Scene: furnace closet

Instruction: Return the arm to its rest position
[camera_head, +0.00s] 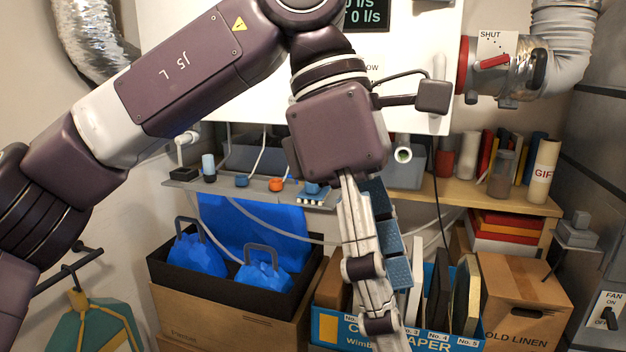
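My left arm (180,75) comes in from the left, bends at the top centre and hangs down in front of the shelf and boxes. Its gripper (388,325) points downward over the blue box of sandpaper sheets. I see its fingers nearly edge-on, with blue ribbed pads (390,240) beside the pale links, so the gap between the fingertips does not show. No held object is clearly visible. The fingertips overlap the blue box (460,338) in the picture; I cannot tell whether they touch it. My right arm and gripper are not in view.
A white panel (225,105) and a wooden shelf (470,187) stand behind the arm. A black-lined box (190,275) with blue handled items is left of the gripper. A cardboard box (525,300) is right. A duct with a red damper handle (491,62) is upper right.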

